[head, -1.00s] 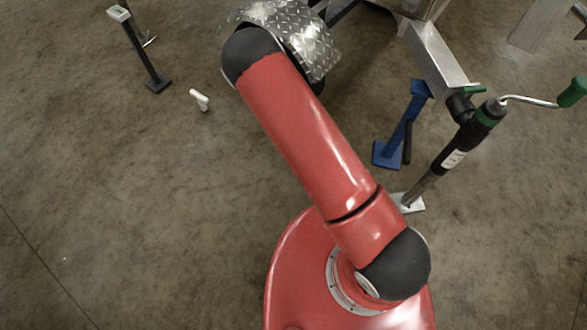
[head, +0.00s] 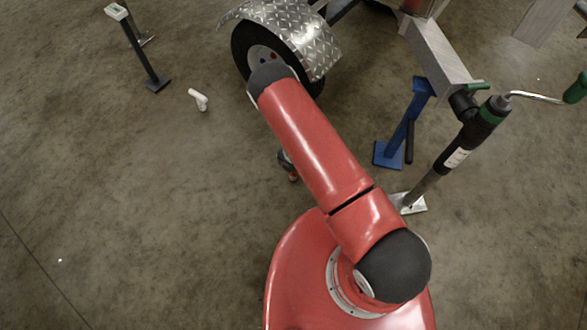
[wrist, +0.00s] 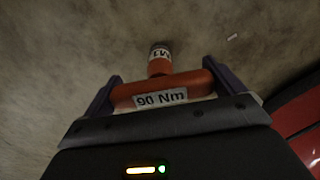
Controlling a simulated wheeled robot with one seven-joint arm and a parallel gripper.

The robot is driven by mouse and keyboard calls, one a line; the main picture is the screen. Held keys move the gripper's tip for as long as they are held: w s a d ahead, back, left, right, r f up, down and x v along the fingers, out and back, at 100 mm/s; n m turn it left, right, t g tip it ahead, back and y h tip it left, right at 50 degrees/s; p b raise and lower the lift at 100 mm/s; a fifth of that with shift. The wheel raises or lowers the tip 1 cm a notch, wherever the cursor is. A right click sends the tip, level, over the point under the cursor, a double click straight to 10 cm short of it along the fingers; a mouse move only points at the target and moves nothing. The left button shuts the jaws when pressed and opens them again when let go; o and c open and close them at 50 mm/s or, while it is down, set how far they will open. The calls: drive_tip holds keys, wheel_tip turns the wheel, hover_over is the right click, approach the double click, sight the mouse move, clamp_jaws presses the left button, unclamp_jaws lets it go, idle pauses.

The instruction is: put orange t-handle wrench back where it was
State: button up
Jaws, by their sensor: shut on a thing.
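The orange T-handle wrench (wrist: 160,68) is between the fingers of my gripper (wrist: 165,86) in the wrist view. Its crossbar lies across between the two dark fingers and carries a white "90 Nm" label. Its shaft points away from the gripper, with a white-banded, dark end over the concrete floor. My gripper is shut on the crossbar. In the head view my red arm hides most of the gripper; a small dark part with an orange-red tip (head: 292,176) shows at the arm's left edge, too small to identify surely.
A trailer wheel (head: 263,50) under a diamond-plate fender (head: 290,35) stands at the top. A blue stand (head: 400,130) and a crank jack (head: 465,150) are right of my arm. A dark post (head: 143,55) and a white piece (head: 199,99) are left.

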drive_tip(key=shift+f, duration=0.1)
drive_tip(key=o, duration=1)
drive_tip(key=shift+o, duration=0.2)
wheel_tip(320, 180, up, 12)
drive_tip(key=shift+r+p, duration=0.2)
drive_tip(key=shift+p, duration=0.6)
